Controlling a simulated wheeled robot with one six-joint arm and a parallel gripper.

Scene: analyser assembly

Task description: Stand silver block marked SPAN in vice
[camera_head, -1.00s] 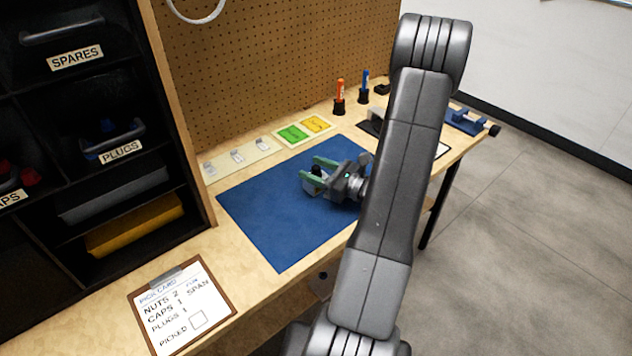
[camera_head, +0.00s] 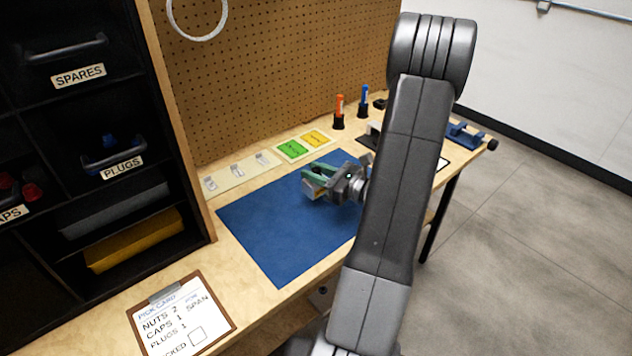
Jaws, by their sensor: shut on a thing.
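My gripper (camera_head: 312,180) is low over the blue mat, its green fingers pointing left. It is shut on a small pale block (camera_head: 311,195), which shows partly below the fingers. I take this to be the silver block; the SPAN mark cannot be read at this size. Whether the block touches the mat is unclear. The blue vice (camera_head: 465,135) is at the far right end of the bench, beyond my arm, which hides part of the bench between.
The blue mat (camera_head: 265,235) is otherwise clear. Behind it lie a pale strip (camera_head: 222,183) with small silver pieces and green and yellow cards (camera_head: 293,148). Orange (camera_head: 339,108) and blue (camera_head: 364,98) markers stand behind. Black shelving (camera_head: 90,210) and a clipboard (camera_head: 180,315) are left.

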